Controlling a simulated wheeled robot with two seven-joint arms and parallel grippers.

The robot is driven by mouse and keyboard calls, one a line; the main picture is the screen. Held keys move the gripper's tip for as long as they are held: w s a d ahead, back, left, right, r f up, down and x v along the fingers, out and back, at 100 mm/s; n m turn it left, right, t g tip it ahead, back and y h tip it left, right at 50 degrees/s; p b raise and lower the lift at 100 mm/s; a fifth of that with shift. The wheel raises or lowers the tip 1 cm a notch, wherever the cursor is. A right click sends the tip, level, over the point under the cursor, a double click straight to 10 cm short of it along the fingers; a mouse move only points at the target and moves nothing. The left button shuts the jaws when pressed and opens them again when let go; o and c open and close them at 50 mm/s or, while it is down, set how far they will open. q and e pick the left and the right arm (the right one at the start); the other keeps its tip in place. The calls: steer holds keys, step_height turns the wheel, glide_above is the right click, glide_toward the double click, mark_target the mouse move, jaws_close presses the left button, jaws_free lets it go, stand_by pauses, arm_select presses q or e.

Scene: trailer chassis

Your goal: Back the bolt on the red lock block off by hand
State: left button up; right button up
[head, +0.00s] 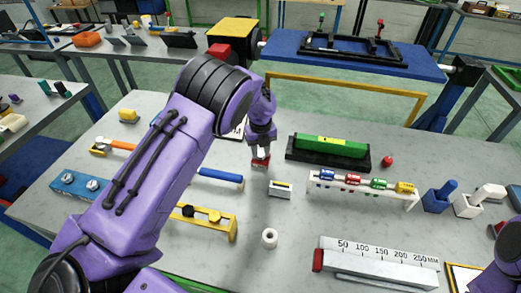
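My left arm reaches over the bench from the lower left, with its gripper (260,150) pointing down near the middle. A small red block (260,162) shows right at its fingertips. I cannot tell whether the fingers are closed on it or just above it, and no bolt can be made out there. Another small red block (353,180) sits in a white rack (345,192) among blue, green and yellow ones. Which is the red lock block is unclear. Part of my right arm shows at the lower right edge; its fingertips are out of view.
A green bar in a black holder (325,151) lies behind the rack, near a red ball (387,161). A blue table (290,45) with a black frame stands behind.

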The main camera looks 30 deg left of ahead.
arm_select(q)
steer(key=c, duration=0.5)
steer(key=shift+o, duration=0.2)
